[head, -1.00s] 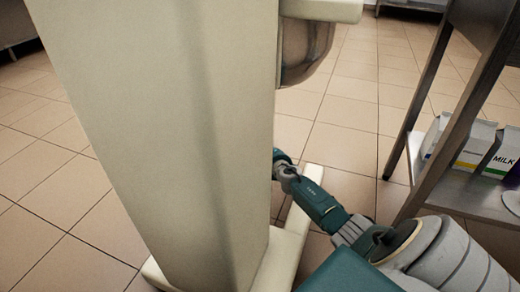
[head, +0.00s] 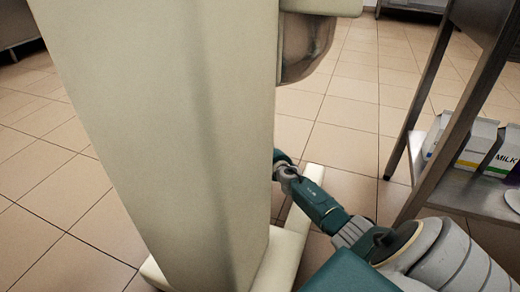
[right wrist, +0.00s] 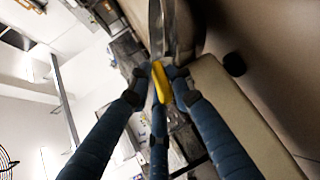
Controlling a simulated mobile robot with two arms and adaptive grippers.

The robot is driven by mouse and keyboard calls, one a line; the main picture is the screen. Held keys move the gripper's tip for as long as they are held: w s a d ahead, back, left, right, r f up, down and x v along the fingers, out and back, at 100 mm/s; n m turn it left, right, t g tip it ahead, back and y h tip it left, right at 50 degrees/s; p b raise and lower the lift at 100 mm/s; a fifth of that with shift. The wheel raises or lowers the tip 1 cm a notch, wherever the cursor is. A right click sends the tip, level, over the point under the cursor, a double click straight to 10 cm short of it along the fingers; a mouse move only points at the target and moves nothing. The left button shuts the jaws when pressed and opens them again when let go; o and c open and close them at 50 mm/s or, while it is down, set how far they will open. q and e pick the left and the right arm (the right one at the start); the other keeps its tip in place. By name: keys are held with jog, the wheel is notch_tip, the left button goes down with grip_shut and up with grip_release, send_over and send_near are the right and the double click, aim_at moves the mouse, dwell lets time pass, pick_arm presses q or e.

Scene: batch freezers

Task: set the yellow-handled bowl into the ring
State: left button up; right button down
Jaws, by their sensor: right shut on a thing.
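A rounded metal bowl (head: 305,48) shows in part behind the cream machine column (head: 160,130), below a cream part at the top. My right arm reaches behind the column, so its gripper is hidden in the head view. In the right wrist view my right gripper (right wrist: 157,74) is shut on the bowl's yellow handle (right wrist: 163,90). A strip of the metal bowl (right wrist: 176,28) shows beyond the fingertips. I cannot make out the ring or whether the bowl touches it. My left gripper is not in view.
The cream foot (head: 290,240) of the machine spreads on the tiled floor. A metal shelf rack (head: 458,190) with milk cartons (head: 478,144) stands at the right, close to my right arm. The tiled floor left of the column is clear.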

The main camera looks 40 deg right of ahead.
jog(key=c, duration=1.5)
grip_release()
jog(key=shift+a+f, duration=0.3)
jog(key=shift+f, duration=0.15)
jog(key=shift+o, duration=0.3)
jog(key=shift+d+r, duration=0.1)
jog(key=shift+r, duration=0.05)
jog(key=shift+s+f, duration=0.1)
jog(key=shift+f, duration=0.1)
jog(key=shift+s+d+r, duration=0.1)
jog(key=shift+s+r, duration=0.35)
jog(key=shift+s, duration=0.1)
jog(key=v, duration=1.1)
jog(key=shift+a, duration=0.25)
